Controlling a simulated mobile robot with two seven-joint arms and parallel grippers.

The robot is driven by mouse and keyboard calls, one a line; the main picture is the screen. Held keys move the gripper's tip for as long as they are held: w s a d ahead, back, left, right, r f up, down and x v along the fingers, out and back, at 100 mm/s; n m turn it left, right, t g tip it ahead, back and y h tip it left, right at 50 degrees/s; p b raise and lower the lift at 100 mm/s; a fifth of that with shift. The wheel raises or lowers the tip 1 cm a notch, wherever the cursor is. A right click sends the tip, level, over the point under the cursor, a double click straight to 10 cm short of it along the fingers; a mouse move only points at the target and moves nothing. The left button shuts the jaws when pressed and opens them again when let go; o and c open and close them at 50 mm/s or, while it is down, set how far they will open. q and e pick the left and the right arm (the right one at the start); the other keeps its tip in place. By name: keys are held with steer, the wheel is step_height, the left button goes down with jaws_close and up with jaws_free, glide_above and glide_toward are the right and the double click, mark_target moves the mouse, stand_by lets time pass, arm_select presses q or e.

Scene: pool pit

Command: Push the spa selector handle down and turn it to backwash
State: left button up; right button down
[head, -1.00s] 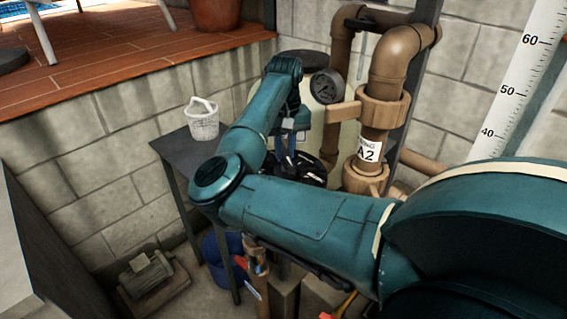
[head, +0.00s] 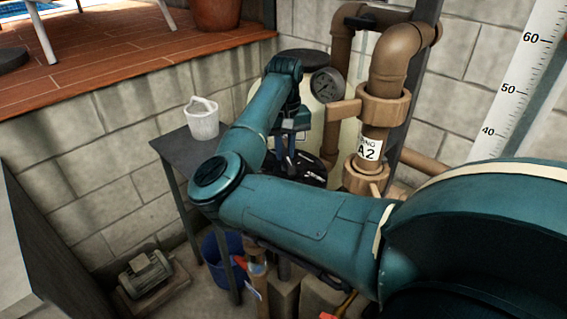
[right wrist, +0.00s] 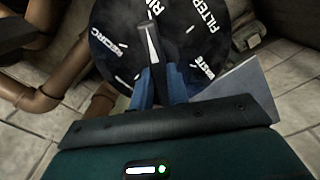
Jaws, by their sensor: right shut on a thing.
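The spa selector valve is a round black disc with white labels; it shows in the right wrist view (right wrist: 112,45) and, partly covered by my arm, in the head view (head: 310,179). I read RECIRC, FILTER, WASTE and a cut-off label starting RIN; no backwash label shows. The handle (right wrist: 149,42) is a dark bar with a pale edge, its far end towards the RIN label. My right gripper (right wrist: 160,88) has its blue fingers shut on the handle; it also shows in the head view (head: 285,155). Whether the handle is pressed down I cannot tell. My left gripper is out of view.
Brown pipes (head: 393,60) with a tag ending A2 and a pressure gauge (head: 327,85) stand close by the valve. A dark side table (head: 178,150) carries a white bucket (head: 202,120). A motor (head: 147,272) and a blue bucket (head: 212,250) are on the floor.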

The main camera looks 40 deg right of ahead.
steer(key=shift+f, duration=0.45)
steer(key=n+b, duration=0.1)
steer(key=n, duration=0.4)
steer(key=shift+b, duration=0.3)
steer(key=n, duration=0.4)
steer(key=shift+b, duration=0.35)
steer(key=n, duration=0.3)
steer(key=c, duration=1.2)
jaws_free()
steer(key=shift+r, duration=0.1)
steer(key=shift+c, duration=0.2)
steer(key=shift+r, duration=0.1)
